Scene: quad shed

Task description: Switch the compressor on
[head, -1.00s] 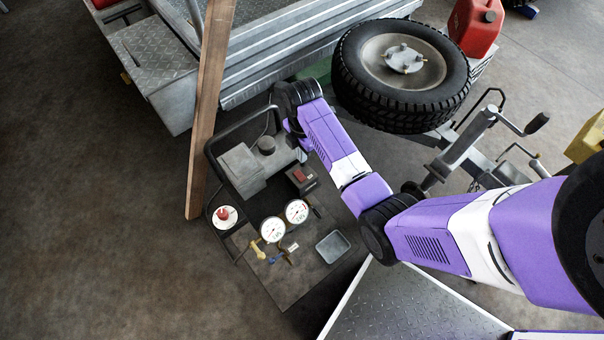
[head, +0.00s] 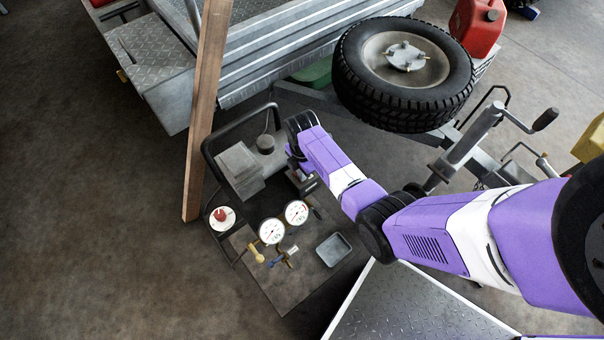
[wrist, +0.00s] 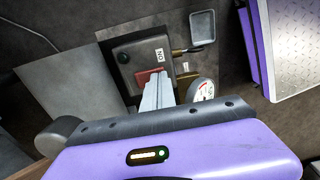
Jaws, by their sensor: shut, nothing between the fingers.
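The compressor (head: 240,168) stands on the floor inside a black tube frame, left of my arm in the head view. In the wrist view its dark switch box (wrist: 128,55) carries a red switch (wrist: 143,77) and a small ON label (wrist: 159,54). My gripper (wrist: 158,80) is shut and empty, with its fingertips over the red switch and covering part of it. I cannot tell whether they touch it. In the head view my gripper (head: 306,182) is at the switch box and hides the switch.
Two round gauges (head: 271,231) (head: 296,212), a red knob (head: 222,216) and a blue-handled valve (head: 285,257) sit close by. A small grey tray (head: 333,249) lies to their right. A wooden post (head: 205,110) leans at left; a spare tyre (head: 350,95) is behind my arm.

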